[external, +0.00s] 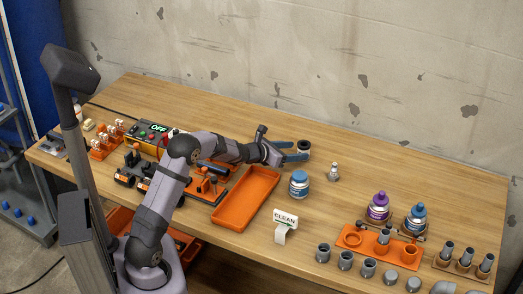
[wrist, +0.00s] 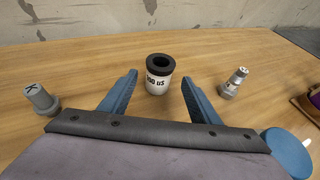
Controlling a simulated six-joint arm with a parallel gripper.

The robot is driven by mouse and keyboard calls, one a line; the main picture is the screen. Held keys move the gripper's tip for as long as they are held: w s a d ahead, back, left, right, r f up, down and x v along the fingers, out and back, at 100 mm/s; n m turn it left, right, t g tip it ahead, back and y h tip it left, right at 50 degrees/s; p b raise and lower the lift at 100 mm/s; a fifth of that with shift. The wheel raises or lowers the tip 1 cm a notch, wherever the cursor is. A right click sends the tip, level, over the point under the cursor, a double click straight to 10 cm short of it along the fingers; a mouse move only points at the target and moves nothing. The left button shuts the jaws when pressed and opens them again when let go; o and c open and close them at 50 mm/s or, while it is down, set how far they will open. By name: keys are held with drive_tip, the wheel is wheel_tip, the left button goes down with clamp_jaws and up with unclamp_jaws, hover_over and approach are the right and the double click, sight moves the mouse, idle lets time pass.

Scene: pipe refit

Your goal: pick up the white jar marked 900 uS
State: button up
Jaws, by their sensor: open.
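The white jar (wrist: 157,80) has a black rim and dark lettering of which "00 uS" shows in the wrist view. It stands upright on the table, just ahead of my gripper (wrist: 157,88) and roughly centred between the two blue fingers. The fingers are open, with bare space between each and the jar. In the external view the jar (external: 304,146) is at the back middle of the table, with its lower part partly hidden by my gripper (external: 296,152). I cannot tell from these views how far the fingertips reach along its sides.
A small grey-white fitting (wrist: 233,82) stands right of the jar, and a grey fitting (wrist: 41,99) stands left. A blue-lidded jar (external: 299,184) is nearer the front. An empty orange tray (external: 247,199) lies left of it. The table behind the jar is clear up to the wall.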

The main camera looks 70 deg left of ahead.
sight(299, 150)
drive_tip(key=shift+p+x, duration=0.9)
drive_tip(key=shift+x, duration=1.6)
drive_tip(key=shift+a, duration=0.1)
drive_tip(key=c, duration=1.2)
